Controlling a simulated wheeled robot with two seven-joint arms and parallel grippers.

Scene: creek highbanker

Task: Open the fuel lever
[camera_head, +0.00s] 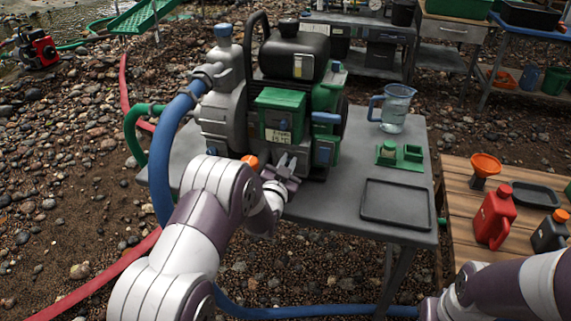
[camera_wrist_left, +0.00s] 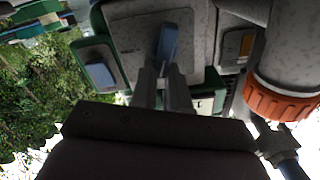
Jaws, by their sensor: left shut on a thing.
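The engine pump (camera_head: 283,110), with a green housing and a black tank, stands on the grey table (camera_head: 330,225). My left gripper (camera_head: 283,166) is at the lower front of the engine. In the left wrist view, a blue lever (camera_wrist_left: 168,42) on a pale plate sits between the fingertips of my left gripper (camera_wrist_left: 163,75), which are shut on it. The gripper covers this lever in the head view. An orange cap (camera_wrist_left: 280,103) is beside it in the left wrist view. My right arm shows at the lower right of the head view, but its gripper is not visible.
A measuring jug (camera_head: 393,108), a green block part (camera_head: 400,155) and a dark tray (camera_head: 396,204) are on the table, right of the engine. A blue hose (camera_head: 163,150) curves along the left. A red fuel can (camera_head: 494,216) stands on the wooden table at right.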

